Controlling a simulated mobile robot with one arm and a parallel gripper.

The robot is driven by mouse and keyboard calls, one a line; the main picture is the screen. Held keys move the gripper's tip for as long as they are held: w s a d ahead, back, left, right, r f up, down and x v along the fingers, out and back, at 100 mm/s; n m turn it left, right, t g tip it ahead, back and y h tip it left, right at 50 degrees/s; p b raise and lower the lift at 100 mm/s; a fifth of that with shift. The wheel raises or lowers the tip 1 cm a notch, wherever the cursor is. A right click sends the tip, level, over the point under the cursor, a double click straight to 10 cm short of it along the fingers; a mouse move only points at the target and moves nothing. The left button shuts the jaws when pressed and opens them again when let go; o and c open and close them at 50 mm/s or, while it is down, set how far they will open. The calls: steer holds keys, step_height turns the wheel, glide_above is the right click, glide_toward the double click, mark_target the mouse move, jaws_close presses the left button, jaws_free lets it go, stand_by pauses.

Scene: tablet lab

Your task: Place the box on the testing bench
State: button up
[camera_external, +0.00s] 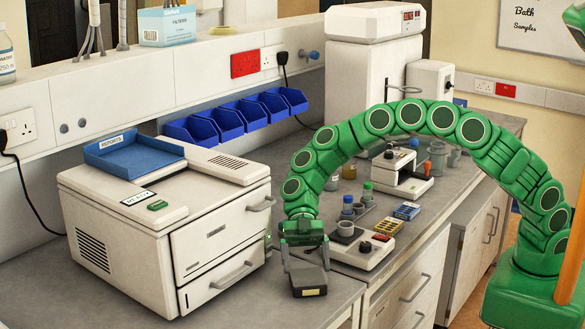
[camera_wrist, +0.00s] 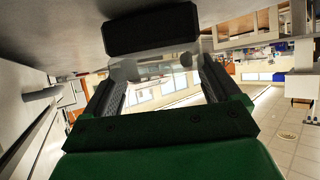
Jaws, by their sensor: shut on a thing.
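A small dark grey box (camera_external: 308,281) with a pale yellowish label on its front is at the front of the grey worktop, right of the white printer-like machine. My gripper (camera_external: 304,262) points down, its fingers on either side of the box and shut on it. I cannot tell whether the box touches the worktop. In the wrist view, the dark box (camera_wrist: 150,32) shows beyond the fingertips of my gripper (camera_wrist: 158,68). The bench (camera_external: 425,215) continues to the right with lab devices on it; no label marks it as the testing bench.
The white machine (camera_external: 165,235) with a blue tray stands close left of my gripper. A white device with a round grey cup (camera_external: 362,252) stands close right. Vials, small racks and a microscope-like device (camera_external: 400,175) stand farther back. Bare worktop (camera_external: 338,292) lies beside the box.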

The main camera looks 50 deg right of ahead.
steer(key=shift+f, duration=0.15)
steer(key=o, duration=0.8)
steer(key=shift+w+d+r, duration=0.1)
steer(key=shift+r, duration=0.1)
steer(key=shift+v, duration=5.9)
